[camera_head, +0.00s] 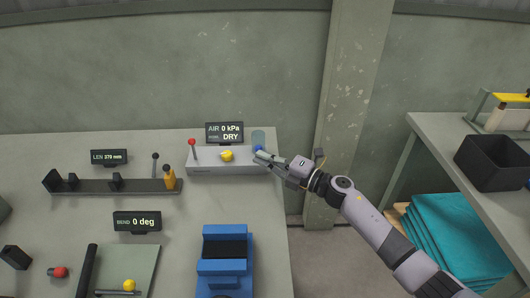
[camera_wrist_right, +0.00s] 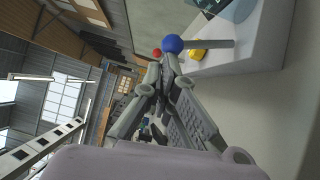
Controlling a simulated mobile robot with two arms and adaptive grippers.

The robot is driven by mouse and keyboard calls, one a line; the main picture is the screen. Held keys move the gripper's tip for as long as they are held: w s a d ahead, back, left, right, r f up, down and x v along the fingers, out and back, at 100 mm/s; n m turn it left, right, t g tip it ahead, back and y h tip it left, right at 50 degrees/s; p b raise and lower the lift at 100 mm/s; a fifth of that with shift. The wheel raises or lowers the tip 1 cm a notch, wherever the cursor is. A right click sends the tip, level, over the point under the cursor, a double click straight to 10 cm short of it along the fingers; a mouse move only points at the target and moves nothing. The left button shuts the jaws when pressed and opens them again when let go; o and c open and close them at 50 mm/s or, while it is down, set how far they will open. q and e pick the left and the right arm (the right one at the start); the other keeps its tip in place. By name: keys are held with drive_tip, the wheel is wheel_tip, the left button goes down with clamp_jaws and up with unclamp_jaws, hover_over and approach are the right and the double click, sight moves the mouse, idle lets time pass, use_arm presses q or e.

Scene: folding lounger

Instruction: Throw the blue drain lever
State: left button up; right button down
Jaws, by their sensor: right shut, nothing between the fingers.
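The blue drain lever (camera_head: 258,148) is at the right end of the light grey panel box (camera_head: 205,170) on the bench. My left gripper is not in view.
The box also carries a red-knobbed lever (camera_head: 192,143), a yellow knob (camera_head: 227,156) and a clear cylinder (camera_head: 258,136). A display (camera_head: 225,132) reads AIR 0 kPa and DRY. A blue fixture (camera_head: 225,267) stands in front. A concrete pillar (camera_head: 345,110) is at right.

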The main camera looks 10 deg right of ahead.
drive_tip(key=p, duration=0.1)
drive_tip(key=w+r+m+p, duration=0.1)
drive_tip(key=p, duration=0.1)
drive_tip(key=w+p, duration=0.1)
drive_tip(key=shift+w+d+r+m+g+h+p, duration=0.25)
drive_tip(key=shift+d+r+m+g+h+p, duration=0.05)
drive_tip(key=shift+r+m+g+h, duration=0.1)
drive_tip(key=shift+s, duration=0.1)
